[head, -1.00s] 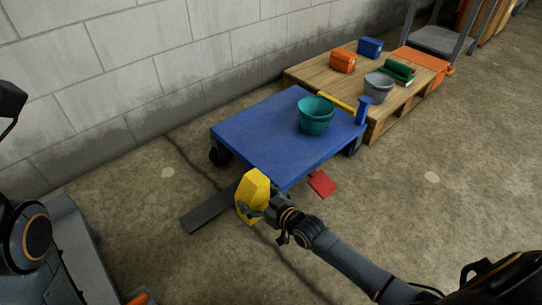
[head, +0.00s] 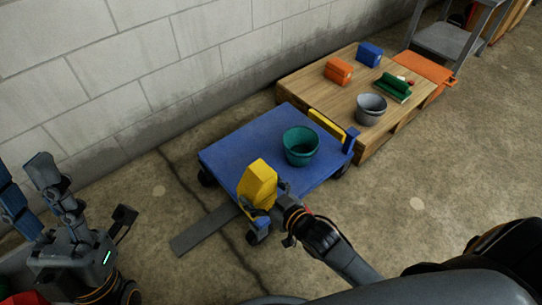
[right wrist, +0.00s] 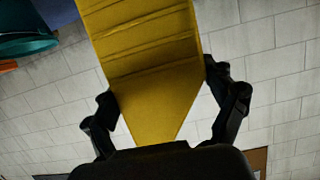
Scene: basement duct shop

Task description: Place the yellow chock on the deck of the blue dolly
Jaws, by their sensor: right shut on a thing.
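The yellow chock (head: 258,184) is held upright in my right gripper (head: 268,203). In the head view it overlaps the near left part of the blue dolly's deck (head: 235,150); I cannot tell its height above the deck. In the right wrist view the chock (right wrist: 150,60) sits between both black fingers of the right gripper (right wrist: 160,100), its narrow end toward the palm. A teal bucket (head: 300,147) stands on the deck's right part. My left gripper (head: 84,196) is at the far left, fingers spread and empty, away from the dolly.
A wooden pallet (head: 310,96) stands behind the dolly, with a grey bucket (head: 370,110), orange (head: 338,71) and blue (head: 369,54) boxes and a green item (head: 393,89). A grey strip (head: 205,231) lies on the floor. The deck's left and back areas are clear.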

